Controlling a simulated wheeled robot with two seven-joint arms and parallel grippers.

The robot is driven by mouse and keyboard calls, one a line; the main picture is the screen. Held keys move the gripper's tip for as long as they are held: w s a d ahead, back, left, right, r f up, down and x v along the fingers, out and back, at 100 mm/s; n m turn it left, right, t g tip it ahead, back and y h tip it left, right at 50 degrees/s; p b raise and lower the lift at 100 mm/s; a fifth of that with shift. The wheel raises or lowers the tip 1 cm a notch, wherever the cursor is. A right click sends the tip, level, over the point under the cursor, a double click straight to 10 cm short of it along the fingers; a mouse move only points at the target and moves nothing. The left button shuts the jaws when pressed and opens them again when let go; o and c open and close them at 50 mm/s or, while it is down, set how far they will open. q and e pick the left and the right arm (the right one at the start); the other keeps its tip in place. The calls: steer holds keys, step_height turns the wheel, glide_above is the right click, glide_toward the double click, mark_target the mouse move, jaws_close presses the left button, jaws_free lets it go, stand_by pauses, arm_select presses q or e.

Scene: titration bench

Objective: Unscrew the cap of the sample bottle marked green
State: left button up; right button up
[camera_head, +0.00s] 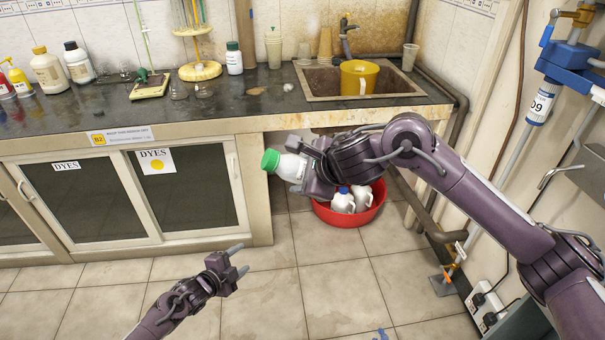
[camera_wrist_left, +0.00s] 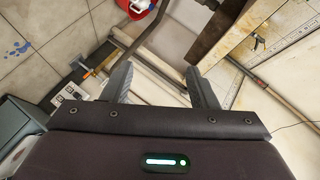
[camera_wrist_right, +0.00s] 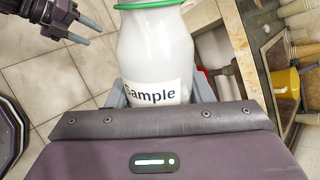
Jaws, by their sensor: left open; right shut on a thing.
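The sample bottle (camera_head: 290,168) is white with a green cap (camera_head: 270,160). It is tilted nearly onto its side in the head view, the cap pointing left. My right gripper (camera_head: 303,170) is shut on its body and holds it in the air in front of the bench. In the right wrist view the bottle (camera_wrist_right: 155,60) shows a "Sample" label and a green band at its neck (camera_wrist_right: 160,4); its top is cut off. My left gripper (camera_head: 240,261) is open and empty, below and left of the bottle, apart from it. Its spread fingers show in the left wrist view (camera_wrist_left: 160,88).
The dark bench (camera_head: 130,118) has another green-capped bottle (camera_head: 234,59), a sink (camera_head: 330,85) and a yellow mug (camera_head: 361,77). A red basin (camera_head: 350,216) with white bottles stands on the floor behind my right arm. The floor around my left gripper is clear.

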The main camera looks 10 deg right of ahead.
mark_target(265, 158)
arm_select(q)
steer(key=w+d+r+m+g+h, duration=0.1)
steer(key=w+d+r+m+h, duration=0.15)
steer(key=r+m, duration=0.5)
steer(key=w+d+r+m+g+h, duration=0.1)
steer(key=d+r+m+g+h, duration=0.2)
steer(key=r, duration=0.8)
steer(key=w+d+r+m+h, duration=0.1)
steer(key=w+d+r+m, duration=0.1)
steer(key=r+m, duration=0.65)
steer(key=s+a+r+m+g+y, duration=0.1)
steer(key=s+a+r+m+g, duration=0.3)
steer(key=r+m, duration=0.35)
steer(key=s+a+r+m+g+y, duration=0.2)
steer(key=s+r+m+g, duration=0.1)
steer(key=s+r+m, duration=0.5)
steer(key=shift+n+h, duration=0.25)
steer(key=shift+n, duration=0.1)
steer(key=shift+w+d+r+x, duration=0.1)
steer(key=shift+w+r+x, duration=0.1)
steer(key=shift+x, duration=1.15)
steer(key=shift+w+d+r+x, duration=0.15)
steer(key=shift+w+x, duration=0.1)
steer(key=shift+x, duration=1.05)
steer(key=shift+w+d+r+x, duration=0.1)
steer(key=shift+w+r+x, duration=0.1)
steer(key=shift+x, duration=1.15)
